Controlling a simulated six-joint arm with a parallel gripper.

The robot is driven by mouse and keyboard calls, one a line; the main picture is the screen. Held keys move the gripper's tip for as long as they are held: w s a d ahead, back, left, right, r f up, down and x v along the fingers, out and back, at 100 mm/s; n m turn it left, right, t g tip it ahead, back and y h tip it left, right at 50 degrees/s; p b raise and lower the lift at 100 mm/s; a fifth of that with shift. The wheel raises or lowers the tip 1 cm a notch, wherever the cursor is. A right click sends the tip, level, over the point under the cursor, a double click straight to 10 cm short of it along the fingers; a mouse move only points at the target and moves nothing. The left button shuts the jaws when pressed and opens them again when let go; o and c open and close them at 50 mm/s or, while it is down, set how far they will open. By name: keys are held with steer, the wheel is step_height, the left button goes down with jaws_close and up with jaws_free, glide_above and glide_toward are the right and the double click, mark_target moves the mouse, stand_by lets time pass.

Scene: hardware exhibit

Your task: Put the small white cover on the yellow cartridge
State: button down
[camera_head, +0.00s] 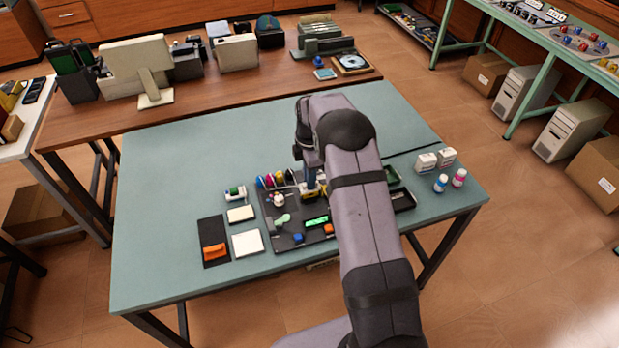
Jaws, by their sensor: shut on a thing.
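My gripper (313,183) points down over the dark board (288,240) on the teal table, partly hidden by my own arm. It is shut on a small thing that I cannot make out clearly. A yellow part (309,194), which looks like the yellow cartridge, shows right at the fingertips. I cannot tell whether it touches the fingers or what they hold. I cannot surely pick out the small white cover; a small whitish piece (278,198) stands on the board left of the gripper.
Colored discs (276,180) stand at the board's back edge. White pads (248,243) and an orange part (214,251) lie left. Bottles (440,183) stand right. The table's left and back are clear.

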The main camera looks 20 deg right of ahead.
steer(key=shift+f, duration=0.35)
stand_by(0.3)
steer(key=c, duration=1.3)
jaws_free()
steer(key=shift+r, duration=0.2)
steer(key=shift+r+p, duration=2.45)
steer(key=shift+r, duration=1.15)
